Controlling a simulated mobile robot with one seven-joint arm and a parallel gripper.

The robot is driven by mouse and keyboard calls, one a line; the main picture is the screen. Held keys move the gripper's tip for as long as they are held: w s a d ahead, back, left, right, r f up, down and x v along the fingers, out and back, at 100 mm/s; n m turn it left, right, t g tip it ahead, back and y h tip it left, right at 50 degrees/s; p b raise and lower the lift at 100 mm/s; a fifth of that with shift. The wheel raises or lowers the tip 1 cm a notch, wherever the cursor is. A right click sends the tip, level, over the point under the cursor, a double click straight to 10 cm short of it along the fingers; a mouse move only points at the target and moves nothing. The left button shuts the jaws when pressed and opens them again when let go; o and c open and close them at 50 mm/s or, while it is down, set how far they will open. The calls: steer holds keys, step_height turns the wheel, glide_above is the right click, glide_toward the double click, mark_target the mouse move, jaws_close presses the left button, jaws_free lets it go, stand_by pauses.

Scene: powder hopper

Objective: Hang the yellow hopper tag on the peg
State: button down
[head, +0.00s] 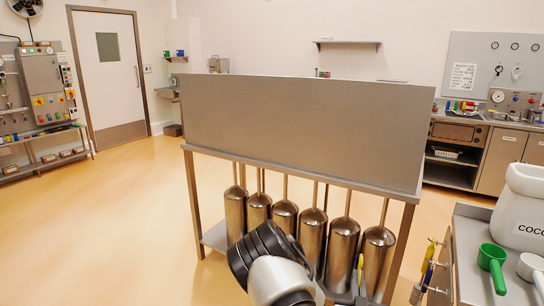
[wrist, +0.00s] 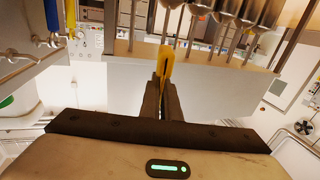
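In the wrist view my gripper (wrist: 160,88) is shut on a thin yellow tag (wrist: 164,62), which stands out beyond the dark fingertips. Short pegs (head: 437,242) stick out from the side of the right-hand counter. Another yellow item (head: 427,256) hangs there, with a blue item close by. Which peg is meant for the tag cannot be told.
A steel stand (head: 300,125) with a tall panel and several shiny cylinders (head: 313,240) below it is close in front of my arm. The right counter (head: 468,250) holds a white container (head: 520,205) and a green scoop (head: 491,260). The floor at left is clear.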

steer(key=s+a+r+n+y, duration=0.35)
steer(key=a+r+y, duration=0.2)
steer(key=a, duration=0.65)
step_height(320, 180, up, 22)
steer(key=p, duration=2.1)
steer(key=shift+s+d+f+m+t+h, duration=0.2)
steer(key=shift+m+t+h, duration=0.1)
steer(key=shift+m+h, duration=0.15)
steer(key=shift+w, duration=0.1)
